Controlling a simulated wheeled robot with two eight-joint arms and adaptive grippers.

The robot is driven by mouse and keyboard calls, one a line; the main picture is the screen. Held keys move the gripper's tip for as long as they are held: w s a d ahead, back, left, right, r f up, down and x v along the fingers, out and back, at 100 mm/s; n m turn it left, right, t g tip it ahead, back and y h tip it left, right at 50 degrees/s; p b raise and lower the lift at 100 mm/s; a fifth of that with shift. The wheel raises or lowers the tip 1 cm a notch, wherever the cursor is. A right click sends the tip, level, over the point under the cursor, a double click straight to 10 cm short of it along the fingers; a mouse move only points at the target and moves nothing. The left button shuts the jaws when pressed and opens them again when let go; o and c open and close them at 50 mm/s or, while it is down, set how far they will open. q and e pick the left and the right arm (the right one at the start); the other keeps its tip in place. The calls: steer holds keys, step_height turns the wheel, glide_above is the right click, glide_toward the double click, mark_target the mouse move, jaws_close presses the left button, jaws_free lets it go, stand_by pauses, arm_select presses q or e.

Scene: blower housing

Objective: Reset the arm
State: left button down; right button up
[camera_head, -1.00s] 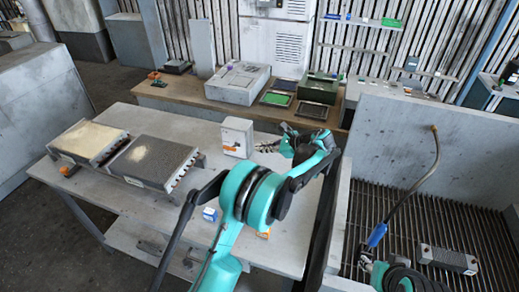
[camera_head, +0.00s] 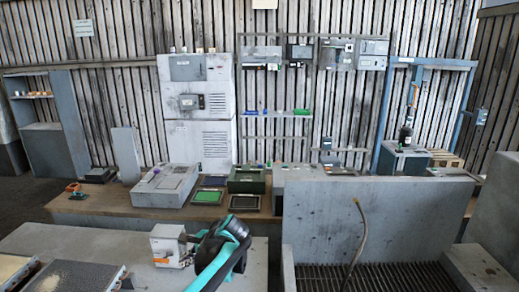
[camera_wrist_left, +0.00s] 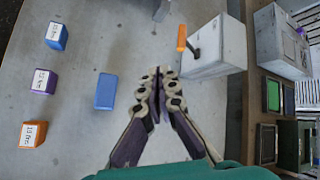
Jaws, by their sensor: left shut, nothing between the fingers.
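My left arm shows in the head view, reaching over the grey table (camera_head: 110,237), with its gripper (camera_head: 193,246) beside a small white box with an orange handle. In the left wrist view the gripper (camera_wrist_left: 160,78) is shut and empty, its fingertips together above the table. The white box (camera_wrist_left: 220,45) stands just to the right of the fingertips there; it also shows in the head view (camera_head: 168,238). My right gripper is not in view.
Blue (camera_wrist_left: 57,36), purple (camera_wrist_left: 43,81) and orange (camera_wrist_left: 33,134) labelled blocks and a flat blue piece (camera_wrist_left: 106,91) are on the table. A bench behind holds a grey case (camera_head: 164,187) and green box (camera_head: 247,180). A walled grated basin (camera_head: 370,225) stands at right.

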arm_select(q)
steer(key=s+d+f+n+t+h, duration=0.1)
steer(key=s+n, duration=0.3)
steer(key=s, duration=0.5)
steer(key=s+d+f+n+t+h+b, duration=0.1)
steer(key=s+d+f+n+h, duration=0.1)
steer(key=s, duration=0.7)
steer(key=s+d+f+n+t+h+b, duration=0.1)
steer(key=s+d+f+n+t+h, duration=0.1)
steer(key=s+n+h, duration=0.3)
steer(key=s+d+n, duration=0.1)
steer(key=s, duration=0.3)
steer(key=shift+f+n, duration=0.35)
steer(key=shift+n, duration=0.05)
